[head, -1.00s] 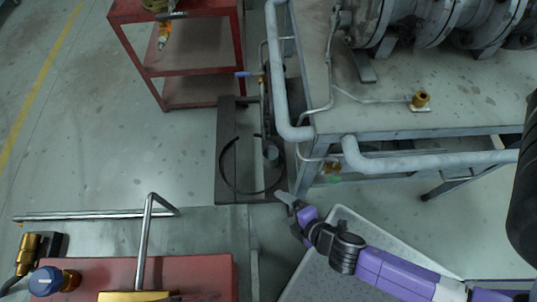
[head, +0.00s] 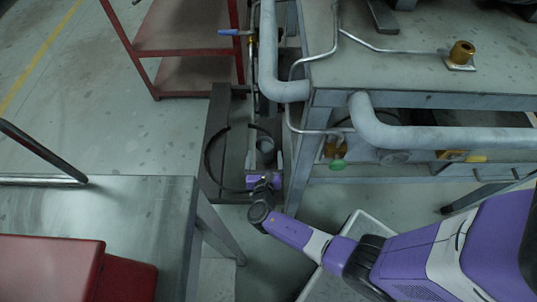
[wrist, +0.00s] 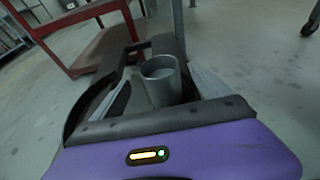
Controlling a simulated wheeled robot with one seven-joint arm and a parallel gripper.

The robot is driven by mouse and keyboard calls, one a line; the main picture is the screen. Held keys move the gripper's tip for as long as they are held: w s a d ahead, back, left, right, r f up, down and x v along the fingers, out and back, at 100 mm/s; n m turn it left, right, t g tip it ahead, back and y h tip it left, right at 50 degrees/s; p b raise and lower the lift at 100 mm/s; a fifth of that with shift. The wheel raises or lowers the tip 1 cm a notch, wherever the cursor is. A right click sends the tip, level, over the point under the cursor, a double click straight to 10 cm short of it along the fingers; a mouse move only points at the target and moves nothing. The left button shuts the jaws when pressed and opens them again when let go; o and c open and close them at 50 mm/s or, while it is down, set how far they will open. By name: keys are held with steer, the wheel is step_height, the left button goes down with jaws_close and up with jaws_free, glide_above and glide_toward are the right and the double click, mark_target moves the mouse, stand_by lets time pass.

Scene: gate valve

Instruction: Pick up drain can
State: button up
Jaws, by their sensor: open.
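The drain can (wrist: 161,88) is a grey open-topped cylinder standing upright. In the wrist view it is straight ahead, between the two light fingers of my gripper (wrist: 160,76), with a gap on each side. In the head view the drain can (head: 265,149) stands on a dark frame beside the bench pipe. My purple gripper (head: 265,162) is open there, with its fingers reaching to either side of the can. The can's lower part is hidden by the gripper body in the wrist view.
A grey pipe (head: 268,60) and the bench leg (head: 302,160) stand close on the right. A red shelf cart (head: 185,75) is behind. A metal table (head: 140,205) is at front left.

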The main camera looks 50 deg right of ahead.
mark_target(265, 153)
steer(key=b+x, duration=0.1)
steer(key=x, duration=0.1)
steer(key=b+x, duration=0.1)
steer(key=x, duration=0.1)
steer(key=b+x, duration=0.1)
steer(key=shift+w+d+f, duration=0.2)
steer(key=shift+d+f, duration=0.05)
steer(key=shift+f, duration=0.15)
steer(key=shift+w+d, duration=0.35)
steer(key=shift+c, duration=0.2)
steer(key=shift+r, duration=0.1)
jaws_close()
